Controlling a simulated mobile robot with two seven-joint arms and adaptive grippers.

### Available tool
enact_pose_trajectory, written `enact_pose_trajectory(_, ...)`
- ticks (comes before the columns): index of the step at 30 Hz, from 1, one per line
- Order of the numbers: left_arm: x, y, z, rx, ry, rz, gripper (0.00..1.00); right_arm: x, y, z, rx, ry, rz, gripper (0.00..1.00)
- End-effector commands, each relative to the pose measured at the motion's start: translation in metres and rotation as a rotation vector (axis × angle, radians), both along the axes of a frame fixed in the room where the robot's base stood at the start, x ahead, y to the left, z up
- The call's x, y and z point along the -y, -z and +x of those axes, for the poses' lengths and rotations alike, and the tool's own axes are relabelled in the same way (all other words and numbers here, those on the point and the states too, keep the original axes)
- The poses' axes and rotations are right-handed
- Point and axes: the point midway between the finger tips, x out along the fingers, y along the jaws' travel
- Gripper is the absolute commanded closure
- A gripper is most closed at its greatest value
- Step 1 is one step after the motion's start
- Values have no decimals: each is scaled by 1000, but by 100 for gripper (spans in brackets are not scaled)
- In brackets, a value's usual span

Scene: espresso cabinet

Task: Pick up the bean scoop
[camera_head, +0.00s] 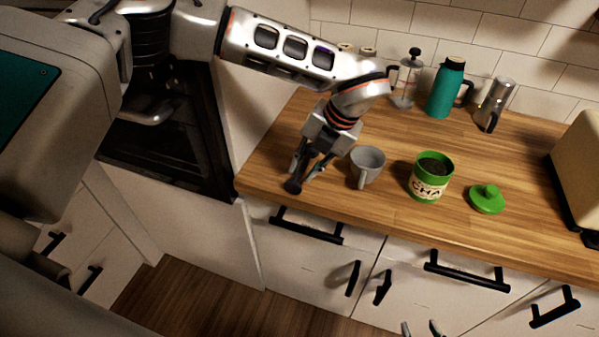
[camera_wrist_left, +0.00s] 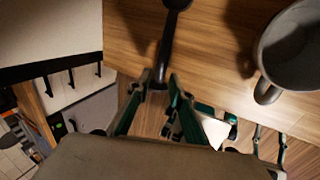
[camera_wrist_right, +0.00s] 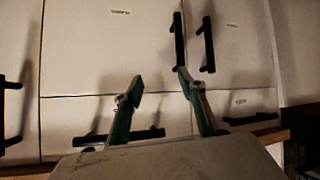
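The dark bean scoop lies at the left end of the wooden counter. A dark part of it (camera_head: 292,187) shows at my left fingertips in the head view. In the left wrist view its long dark handle (camera_wrist_left: 166,48) runs up from between the fingertips, and its head is cut off by the top edge. My left gripper (camera_head: 303,177) points down at the counter, its fingers drawn in close on both sides of the handle end (camera_wrist_left: 159,80). They appear to touch it. My right gripper (camera_wrist_right: 160,76) is open and empty in front of the cabinet doors.
A grey cup (camera_head: 368,163) stands just right of my left gripper. Further right are a green bean canister (camera_head: 430,178) and its green lid (camera_head: 487,199). A French press (camera_head: 407,82), teal flask (camera_head: 445,90) and metal pot (camera_head: 493,105) stand at the back.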

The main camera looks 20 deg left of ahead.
Motion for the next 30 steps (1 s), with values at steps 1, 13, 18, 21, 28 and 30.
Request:
enact_pose_trajectory(1, -3, 7, -2, -5, -1, -1, 79, 3, -1, -2, -7, 4, -5, 60)
enact_pose_trajectory(13, -13, 33, 0, 0, 0, -1, 79, 14, 11, -9, -39, 24, -20, 60)
enact_pose_trajectory(18, -13, 33, 0, -1, 1, -1, 100, 13, 10, -8, -37, 22, -17, 60)
enact_pose_trajectory(21, -13, 33, 0, -1, 1, -2, 100, 12, 8, -8, -34, 22, -16, 60)
enact_pose_trajectory(28, -13, 33, 0, -1, 1, -2, 100, 11, 5, -6, -28, 22, -13, 60)
enact_pose_trajectory(30, -13, 31, 0, 0, 1, -2, 100, 11, 4, -6, -27, 22, -13, 60)
